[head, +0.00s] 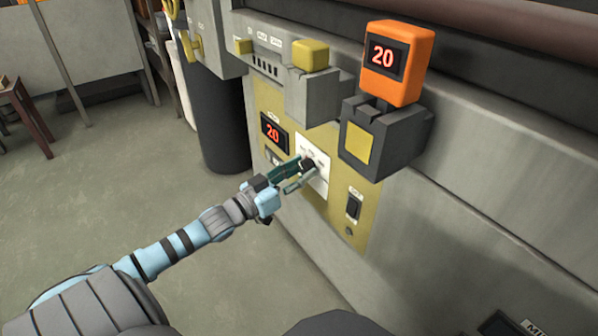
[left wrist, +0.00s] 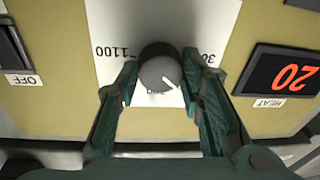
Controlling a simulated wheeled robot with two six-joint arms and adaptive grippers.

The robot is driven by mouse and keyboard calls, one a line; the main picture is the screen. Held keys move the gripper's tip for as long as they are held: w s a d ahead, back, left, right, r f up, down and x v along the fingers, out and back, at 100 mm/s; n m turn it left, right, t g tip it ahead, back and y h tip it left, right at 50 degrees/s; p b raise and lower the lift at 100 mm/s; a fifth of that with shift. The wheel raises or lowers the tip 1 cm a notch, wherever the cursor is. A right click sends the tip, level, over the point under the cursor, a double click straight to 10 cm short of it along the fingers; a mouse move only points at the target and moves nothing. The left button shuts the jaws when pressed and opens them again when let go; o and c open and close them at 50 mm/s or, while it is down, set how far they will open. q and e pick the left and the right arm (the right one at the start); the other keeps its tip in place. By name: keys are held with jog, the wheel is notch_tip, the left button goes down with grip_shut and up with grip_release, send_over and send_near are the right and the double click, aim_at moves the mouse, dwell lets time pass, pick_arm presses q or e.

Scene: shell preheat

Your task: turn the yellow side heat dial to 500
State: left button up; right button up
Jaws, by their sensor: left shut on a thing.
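The heat dial is a dark grey round knob (left wrist: 160,78) with a white pointer line, mounted on a white scale plate (head: 316,178) on the yellow panel (head: 262,98). In the left wrist view, the scale shows "1100" at the left and a partly hidden number starting with 30 at the right. The pointer points to the lower right of that view. My left gripper (head: 298,174) is shut on the knob, with one finger on each side of it. A red display (left wrist: 290,74) labelled HEAT reads 20. My right gripper is not in view.
An orange box (head: 397,62) with a display reading 20 stands on a grey block above the panel. A switch (head: 354,205) sits right of the dial. A dark cylinder (head: 217,120) stands left of the panel.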

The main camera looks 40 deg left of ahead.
pick_arm(q)
jog(key=o, duration=1.1)
jog(key=shift+o, duration=0.3)
